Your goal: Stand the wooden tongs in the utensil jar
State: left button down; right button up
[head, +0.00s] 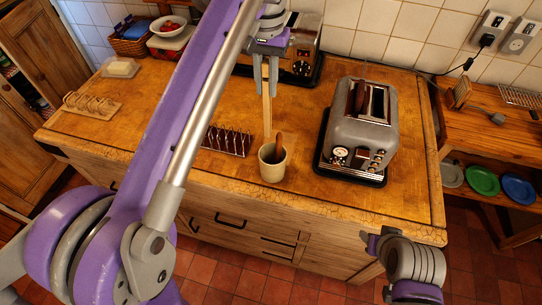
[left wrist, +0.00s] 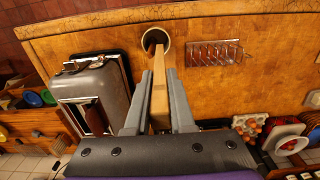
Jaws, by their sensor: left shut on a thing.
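My left gripper (head: 266,90) is shut on the pale wooden tongs (head: 267,112), which hang upright below its fingers. In the left wrist view the tongs (left wrist: 160,98) lie between the two grey fingers (left wrist: 159,90) and point toward the jar. The cream utensil jar (head: 272,172) stands on the worktop with a brown wooden handle (head: 279,142) leaning in it. The tongs' lower end is close to the jar's back rim; I cannot tell whether it is inside. The jar's mouth also shows in the left wrist view (left wrist: 156,32). Part of my right arm shows at lower right; its fingers cannot be made out.
A grey toaster (head: 362,125) on a dark tray stands right of the jar. A metal toast rack (head: 227,140) is just left of it. A second chrome appliance (head: 303,55) is behind the gripper. The worktop's front edge (head: 330,220) is near the jar.

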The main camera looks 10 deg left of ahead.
pick_arm(q)
send_over(266, 126)
jog(key=s, duration=0.1)
notch_tip(266, 126, down, 7)
jog(key=shift+r+b, duration=0.2)
jog(key=shift+b, duration=0.25)
jog(key=f, duration=0.5)
jog(key=shift+w+f, duration=0.25)
jog(key=shift+w, duration=0.05)
jog(key=shift+f+b, duration=0.35)
jog(key=shift+f, duration=2.2)
pick_arm(e)
jog(key=shift+s+f, duration=1.15)
jog(key=shift+f, duration=0.15)
pick_arm(q)
jog(key=shift+f+b, duration=0.3)
jog(key=shift+f, duration=0.35)
pick_arm(e)
jog(key=shift+s+f, duration=0.15)
jog(key=shift+f, duration=0.25)
pick_arm(q)
jog(key=c, duration=0.8)
grip_release()
jog(key=shift+o, duration=0.2)
jog(key=shift+r, duration=0.2)
pick_arm(e)
jog(key=shift+r, duration=0.1)
